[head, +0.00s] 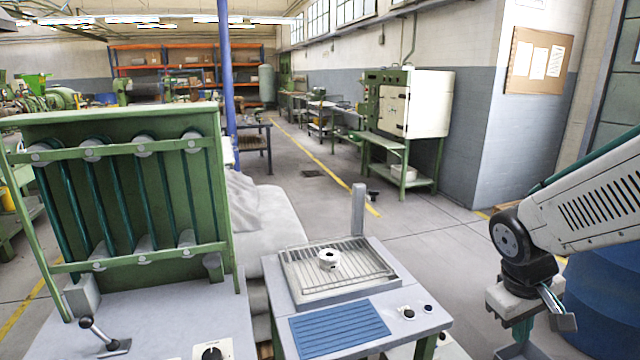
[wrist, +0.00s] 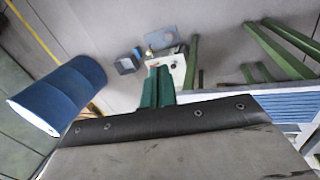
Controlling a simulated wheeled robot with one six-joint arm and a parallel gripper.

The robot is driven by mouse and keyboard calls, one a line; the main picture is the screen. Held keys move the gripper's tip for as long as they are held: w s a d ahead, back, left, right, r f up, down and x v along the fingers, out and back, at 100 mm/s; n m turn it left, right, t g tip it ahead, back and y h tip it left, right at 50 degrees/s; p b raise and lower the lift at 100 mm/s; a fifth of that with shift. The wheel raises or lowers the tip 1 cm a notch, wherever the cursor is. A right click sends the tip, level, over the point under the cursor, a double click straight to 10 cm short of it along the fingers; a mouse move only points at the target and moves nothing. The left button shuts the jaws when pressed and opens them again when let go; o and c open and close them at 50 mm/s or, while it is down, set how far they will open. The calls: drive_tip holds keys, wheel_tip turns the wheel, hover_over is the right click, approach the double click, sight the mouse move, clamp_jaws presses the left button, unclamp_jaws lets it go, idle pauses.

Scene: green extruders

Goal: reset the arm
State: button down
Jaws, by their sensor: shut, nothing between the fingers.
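My arm comes in from the right edge of the head view and bends down at the wrist. My gripper (head: 521,335) hangs low at the lower right, to the right of the small green table, pointing down toward the floor. In the wrist view its dark green fingers (wrist: 157,85) are together, with nothing between them. The gripper appears clear of the table and of the blue barrel (head: 602,300) behind the arm. The barrel also shows at left in the wrist view (wrist: 62,95).
The small table (head: 440,318) carries a wire-rack tray (head: 300,268) with a white ring-shaped piece (head: 328,258) and a blue ribbed mat (head: 338,328). A green extruder rack (head: 130,115) stands left. A white-green cabinet (head: 415,103) stands behind. Open floor (head: 430,225) lies between.

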drive_tip(key=s+a+r+m+y, duration=0.1)
drive_tip(key=s+a+r, duration=0.3)
drive_tip(key=s, duration=0.3)
drive_tip(key=s+a+r+m+y, duration=0.1)
drive_tip(key=s+a+r+y, duration=0.1)
drive_tip(key=s+r, duration=0.3)
drive_tip(key=s+a, duration=0.1)
drive_tip(key=s, duration=0.1)
drive_tip(key=shift+s+a+r, duration=0.3)
drive_tip(key=shift+s+a, duration=0.05)
